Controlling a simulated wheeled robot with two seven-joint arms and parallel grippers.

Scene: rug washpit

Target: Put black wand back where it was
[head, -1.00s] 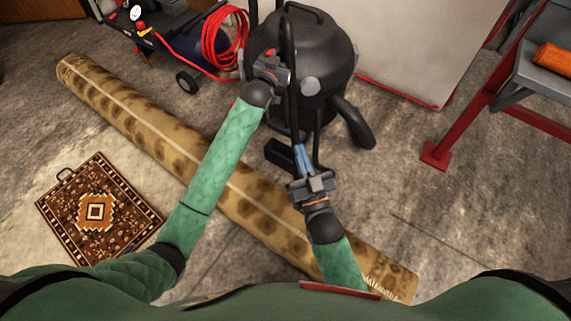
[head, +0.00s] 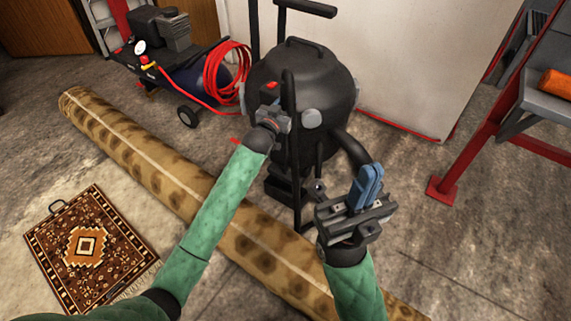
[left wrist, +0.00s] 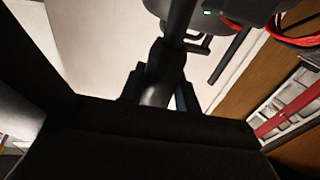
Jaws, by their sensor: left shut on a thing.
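The black wand (head: 291,150) is a dark tube standing nearly upright in front of the black vacuum (head: 305,85). My left gripper (head: 278,113) is shut on its upper part. The left wrist view shows the wand (left wrist: 164,75) between the fingers of my left gripper (left wrist: 160,98). The wand's lower end is near the spotted rolled rug, and I cannot tell whether it touches the floor. My right gripper (head: 369,186) is to the right of the wand, apart from it and empty, its blue fingers close together.
The rolled rug (head: 130,140) lies diagonally under my arms. A small patterned rug (head: 85,245) lies at left. A compressor (head: 165,65) with a red hose (head: 227,72) stands at the back left. A red-framed stand (head: 490,130) is at right. Floor between vacuum and stand is clear.

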